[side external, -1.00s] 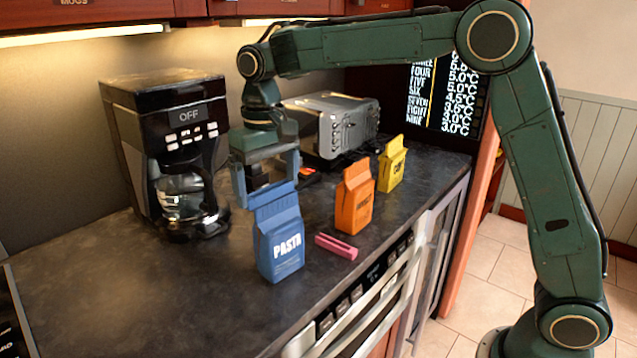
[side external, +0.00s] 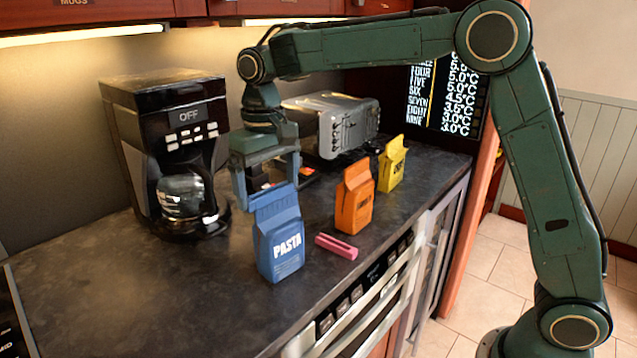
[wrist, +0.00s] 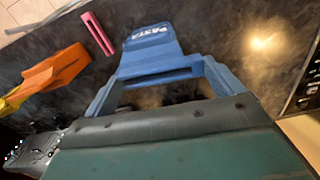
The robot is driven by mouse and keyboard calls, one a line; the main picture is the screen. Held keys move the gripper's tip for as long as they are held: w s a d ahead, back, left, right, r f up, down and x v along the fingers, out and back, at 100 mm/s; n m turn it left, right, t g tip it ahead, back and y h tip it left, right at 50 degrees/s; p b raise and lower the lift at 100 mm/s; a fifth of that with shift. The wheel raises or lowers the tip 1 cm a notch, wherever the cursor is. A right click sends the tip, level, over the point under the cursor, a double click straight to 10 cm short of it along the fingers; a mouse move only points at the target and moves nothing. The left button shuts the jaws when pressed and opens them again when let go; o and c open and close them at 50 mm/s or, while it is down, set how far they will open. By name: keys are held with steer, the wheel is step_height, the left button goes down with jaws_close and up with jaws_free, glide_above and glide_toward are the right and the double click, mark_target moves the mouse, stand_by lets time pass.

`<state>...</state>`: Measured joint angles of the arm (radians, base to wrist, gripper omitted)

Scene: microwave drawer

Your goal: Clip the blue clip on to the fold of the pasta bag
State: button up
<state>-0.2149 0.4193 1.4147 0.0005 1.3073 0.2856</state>
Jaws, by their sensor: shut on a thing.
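The blue pasta bag (side external: 281,246) stands upright on the counter in the side view. In the wrist view its label side (wrist: 152,38) shows beyond my fingers. My gripper (side external: 268,195) points down at the top of the bag, one finger on each side. It is shut on the blue clip (wrist: 157,77), a bar spanning between the fingertips. The clip lies across the bag's top, against the folded part. Clip and bag are nearly the same blue, so I cannot tell whether the fold is inside the clip.
A pink clip (side external: 336,246) lies right of the pasta bag. An orange bag (side external: 354,198) and a yellow bag (side external: 391,165) stand farther right. A coffee maker (side external: 165,150) is at left, a toaster (side external: 335,125) behind. The counter's front left (side external: 130,290) is clear.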

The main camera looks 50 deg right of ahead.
mark_target(271, 203)
steer(key=shift+s+f, duration=0.2)
steer(key=shift+f, duration=1.8)
stand_by(2.6)
steer(key=o, duration=0.6)
steer(key=shift+r, duration=0.2)
steer(key=shift+w+r, duration=0.15)
steer(key=shift+r, duration=3.85)
